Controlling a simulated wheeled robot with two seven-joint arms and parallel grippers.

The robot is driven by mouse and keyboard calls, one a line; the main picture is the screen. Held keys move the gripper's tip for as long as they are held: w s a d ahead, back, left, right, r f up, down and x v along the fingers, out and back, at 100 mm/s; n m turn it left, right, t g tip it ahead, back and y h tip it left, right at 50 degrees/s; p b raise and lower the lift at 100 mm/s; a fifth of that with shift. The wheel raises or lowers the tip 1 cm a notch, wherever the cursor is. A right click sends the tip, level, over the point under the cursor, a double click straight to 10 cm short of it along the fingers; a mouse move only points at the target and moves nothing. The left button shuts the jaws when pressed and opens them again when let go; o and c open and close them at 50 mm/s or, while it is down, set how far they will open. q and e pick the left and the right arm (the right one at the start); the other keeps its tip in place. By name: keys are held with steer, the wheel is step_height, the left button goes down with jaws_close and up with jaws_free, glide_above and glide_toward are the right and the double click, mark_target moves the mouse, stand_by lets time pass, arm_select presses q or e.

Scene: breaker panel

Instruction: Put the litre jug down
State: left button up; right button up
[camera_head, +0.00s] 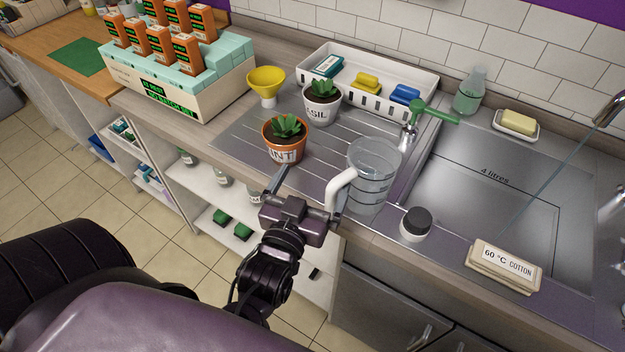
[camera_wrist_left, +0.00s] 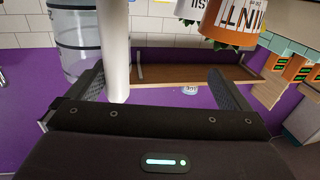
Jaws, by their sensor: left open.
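The clear litre jug (camera_head: 371,172) with dark measure lines stands upright at the right front of the metal draining board (camera_head: 240,133). Its white handle (camera_head: 338,188) points toward my left gripper (camera_head: 309,183). The gripper is open, its fingers spread at the board's front edge, with the handle close to its right finger. In the left wrist view, the handle (camera_wrist_left: 114,50) shows between the open fingers (camera_wrist_left: 158,82), nearer the left one, and the jug body (camera_wrist_left: 76,38) is beyond it. My right gripper is not in view.
A potted mint (camera_head: 285,140) and a potted basil (camera_head: 322,102) stand left of the jug, with a yellow funnel (camera_head: 266,84) behind. A dark-topped white pot (camera_head: 415,224) and the sink (camera_head: 485,195) are to the right. A white basket (camera_head: 425,83) stands behind.

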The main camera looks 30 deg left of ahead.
arm_select(q)
steer(key=s+d+p, duration=0.1)
steer(key=s+p, duration=0.1)
steer(key=s, duration=0.5)
steer(key=shift+d, duration=0.1)
jaws_close()
steer(key=shift+r, duration=0.1)
stand_by(0.4)
steer(key=shift+s, duration=0.15)
